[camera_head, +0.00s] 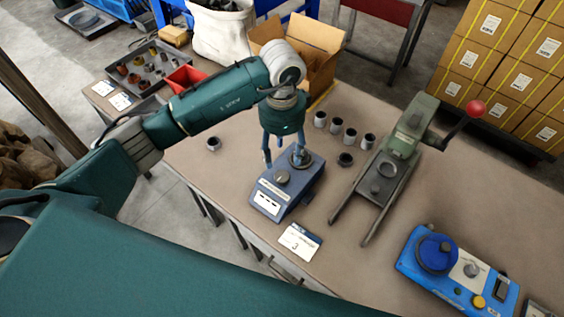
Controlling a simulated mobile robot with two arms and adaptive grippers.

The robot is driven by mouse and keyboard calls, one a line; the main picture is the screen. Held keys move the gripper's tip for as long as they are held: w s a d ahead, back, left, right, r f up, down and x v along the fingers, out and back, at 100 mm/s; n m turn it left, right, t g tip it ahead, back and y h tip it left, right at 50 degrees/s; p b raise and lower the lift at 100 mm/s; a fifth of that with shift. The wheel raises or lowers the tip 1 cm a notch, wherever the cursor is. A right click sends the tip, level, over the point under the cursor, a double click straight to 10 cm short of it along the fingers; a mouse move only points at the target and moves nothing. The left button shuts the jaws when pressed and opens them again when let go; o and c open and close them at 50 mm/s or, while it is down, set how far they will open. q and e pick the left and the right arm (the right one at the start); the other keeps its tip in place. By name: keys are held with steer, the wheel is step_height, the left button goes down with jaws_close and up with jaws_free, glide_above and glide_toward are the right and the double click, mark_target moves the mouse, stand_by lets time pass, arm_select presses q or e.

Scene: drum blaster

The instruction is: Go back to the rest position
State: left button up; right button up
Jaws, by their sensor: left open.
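My left arm reaches in from the left over the table. My left gripper (284,160) points down, open, above the back part of a blue-grey device (286,187). The device has a round grey knob or plate on its top and a white label on its front. One fingertip is close to a dark round part (300,158) at the device's back; I cannot tell whether they touch. I see nothing held between the fingers. My right gripper is not in view.
A row of several small cups (336,125) stands behind the device. A green lever press (404,135) with a red knob (475,108) is to its right. A blue machine (437,252) is at front right. An open cardboard box (318,45) and tray (140,68) are behind.

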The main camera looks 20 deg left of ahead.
arm_select(q)
step_height(320, 180, up, 2)
steer(key=shift+r, duration=0.1)
stand_by(0.5)
